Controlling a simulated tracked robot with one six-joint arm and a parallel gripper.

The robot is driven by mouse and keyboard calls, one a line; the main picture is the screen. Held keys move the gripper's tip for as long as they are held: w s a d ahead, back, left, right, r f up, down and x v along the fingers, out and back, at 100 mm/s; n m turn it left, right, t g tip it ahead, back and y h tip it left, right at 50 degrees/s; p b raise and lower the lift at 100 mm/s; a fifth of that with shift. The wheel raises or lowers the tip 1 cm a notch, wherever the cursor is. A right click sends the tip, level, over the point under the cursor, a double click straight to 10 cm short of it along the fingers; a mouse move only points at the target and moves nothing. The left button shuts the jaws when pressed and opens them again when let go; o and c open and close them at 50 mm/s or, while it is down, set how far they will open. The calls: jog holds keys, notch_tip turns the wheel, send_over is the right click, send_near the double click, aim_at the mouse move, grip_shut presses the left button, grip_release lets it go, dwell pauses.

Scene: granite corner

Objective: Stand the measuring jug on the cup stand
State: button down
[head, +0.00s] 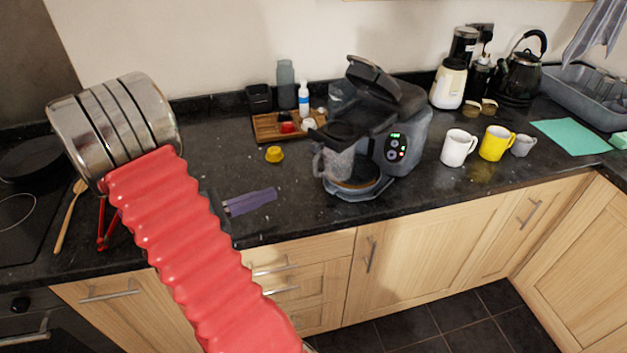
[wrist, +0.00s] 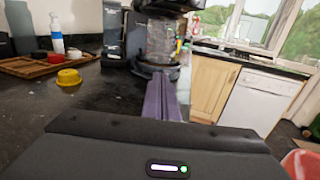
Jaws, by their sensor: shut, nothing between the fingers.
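The measuring jug (head: 336,168), clear grey with a handle on its left, is upright under the head of the dark coffee machine. It appears to rest on the round cup stand (head: 360,191) at the machine's foot; its exact contact is hard to see. In the wrist view the jug (wrist: 160,40) is straight ahead, above the dark stand (wrist: 150,71). My gripper (head: 274,193) has purple fingers, shut and empty, pointing right toward the jug and apart from it. In the wrist view the closed fingers (wrist: 161,80) overlap the stand's front.
A yellow cap (head: 274,154) and a wooden tray (head: 265,128) with small items lie behind the gripper. White (head: 457,148) and yellow (head: 493,143) mugs stand right of the coffee machine (head: 408,130). Bare dark counter lies between the gripper and the machine.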

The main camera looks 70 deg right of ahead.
aim_at(326, 174)
jog(key=shift+x, duration=7)
jog(key=shift+d, duration=0.1)
jog(key=shift+x, duration=2.7)
jog(key=shift+f, duration=0.1)
jog(key=shift+w+a, duration=0.3)
jog(key=shift+a, duration=0.05)
jog(key=v, duration=1.3)
